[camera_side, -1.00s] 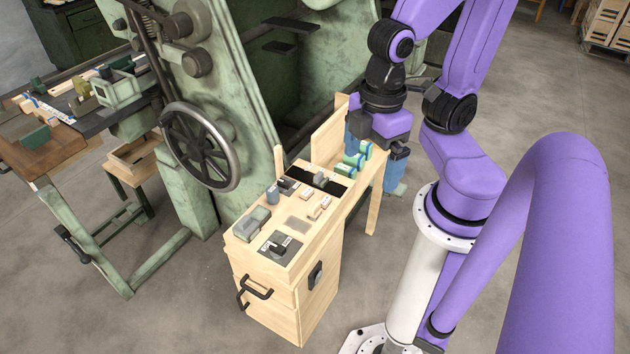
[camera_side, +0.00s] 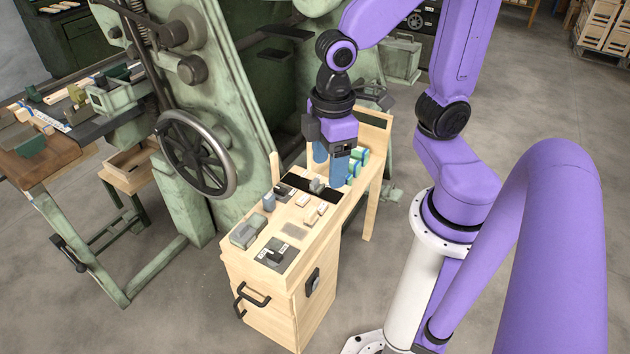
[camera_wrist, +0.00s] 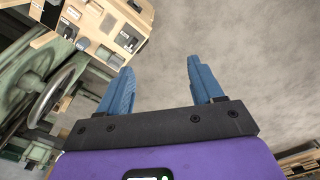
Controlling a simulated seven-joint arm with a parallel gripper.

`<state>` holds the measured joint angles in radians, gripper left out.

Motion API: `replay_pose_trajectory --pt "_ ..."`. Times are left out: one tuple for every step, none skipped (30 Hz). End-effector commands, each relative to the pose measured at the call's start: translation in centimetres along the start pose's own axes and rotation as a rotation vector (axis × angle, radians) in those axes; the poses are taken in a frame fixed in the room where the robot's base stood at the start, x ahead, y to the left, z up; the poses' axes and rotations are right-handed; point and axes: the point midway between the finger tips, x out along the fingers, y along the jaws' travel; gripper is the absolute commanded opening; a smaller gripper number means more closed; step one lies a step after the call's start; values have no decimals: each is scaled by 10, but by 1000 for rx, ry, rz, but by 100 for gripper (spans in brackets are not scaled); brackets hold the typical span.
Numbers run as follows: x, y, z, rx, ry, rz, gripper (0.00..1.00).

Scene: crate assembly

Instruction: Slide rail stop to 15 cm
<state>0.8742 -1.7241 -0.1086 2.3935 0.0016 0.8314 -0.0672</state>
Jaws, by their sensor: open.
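A long rail with a pale, blue-marked scale strip (camera_side: 50,118) lies on the workbench at the far left of the side view. Small green blocks sit near it, one dark green (camera_side: 31,141) and one olive (camera_side: 77,95); I cannot tell which is the rail stop, and the scale's figures are too small to read. My gripper (camera_side: 330,178) is open and empty, its blue fingers pointing down above the far part of the wooden cart, well right of the rail. In the wrist view both fingers (camera_wrist: 159,70) stand apart with nothing between them.
The wooden cart (camera_side: 262,317) carries several small blocks, a grey box (camera_side: 247,229) and green-ended cylinders (camera_side: 358,166) close to my gripper. A green machine with a large handwheel (camera_side: 197,155) stands between cart and workbench. An open wooden box (camera_side: 130,163) sits below the bench.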

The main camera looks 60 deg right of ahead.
Motion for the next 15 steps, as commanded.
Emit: replay_pose_trajectory --pt "6 16 -9 50 -8 1 66" --pt "9 25 -15 76 -8 2 66" --pt "14 38 -21 110 -10 2 66" --pt "18 48 -25 136 -10 3 66" --pt "22 59 -28 163 -12 4 66" --pt "27 73 -32 197 -12 4 66" --pt "32 84 -35 223 -13 5 66" --pt "36 95 -36 249 -14 5 66" --pt "42 110 -38 282 -14 6 66" --pt "48 122 -38 309 -16 6 66" --pt "52 134 -38 335 -15 7 66" --pt "60 149 -37 369 -17 7 66" --pt "65 162 -36 396 -17 7 66" --pt "71 173 -33 422 -18 8 66" --pt "79 189 -29 455 -19 8 66"
